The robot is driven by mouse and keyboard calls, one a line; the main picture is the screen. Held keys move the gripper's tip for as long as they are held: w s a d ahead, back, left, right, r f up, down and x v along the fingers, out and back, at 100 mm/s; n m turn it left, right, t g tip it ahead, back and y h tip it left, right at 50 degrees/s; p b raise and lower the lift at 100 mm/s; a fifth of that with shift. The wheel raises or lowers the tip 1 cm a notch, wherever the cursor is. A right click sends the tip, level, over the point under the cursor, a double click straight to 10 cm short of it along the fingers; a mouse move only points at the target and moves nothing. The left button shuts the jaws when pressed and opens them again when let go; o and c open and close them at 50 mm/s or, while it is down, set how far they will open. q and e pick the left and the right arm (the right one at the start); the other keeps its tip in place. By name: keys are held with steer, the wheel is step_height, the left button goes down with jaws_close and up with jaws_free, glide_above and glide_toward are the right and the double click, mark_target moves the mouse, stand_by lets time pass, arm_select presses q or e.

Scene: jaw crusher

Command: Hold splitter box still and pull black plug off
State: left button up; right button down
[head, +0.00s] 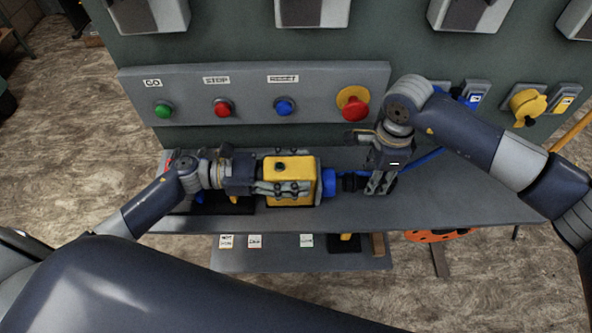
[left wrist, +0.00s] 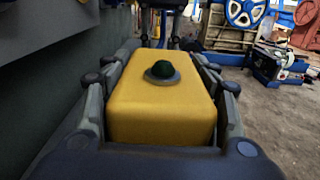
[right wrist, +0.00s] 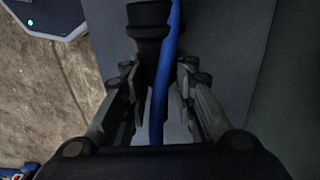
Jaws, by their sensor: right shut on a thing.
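The yellow splitter box (head: 303,172) sits on the grey shelf of the machine. My left gripper (head: 283,171) has its fingers along two opposite sides of the box and appears shut on it. In the left wrist view the box (left wrist: 162,105) lies between the fingers, with a dark round knob on top. A blue socket (head: 329,184) sticks out of its right side. The black plug (head: 350,183) is at that socket; I cannot tell how deep it sits. My right gripper (head: 379,184) is shut on the plug, which also shows in the right wrist view (right wrist: 148,20).
A blue cable (right wrist: 163,75) passes by the right gripper. Behind the shelf (head: 450,200) is a button panel (head: 250,92) with a red emergency knob (head: 354,108). A yellow rotary switch (head: 527,106) is at the right. The shelf's right part is clear.

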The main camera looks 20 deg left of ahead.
arm_select(q)
steer(key=o, duration=0.3)
steer(key=shift+o, duration=0.2)
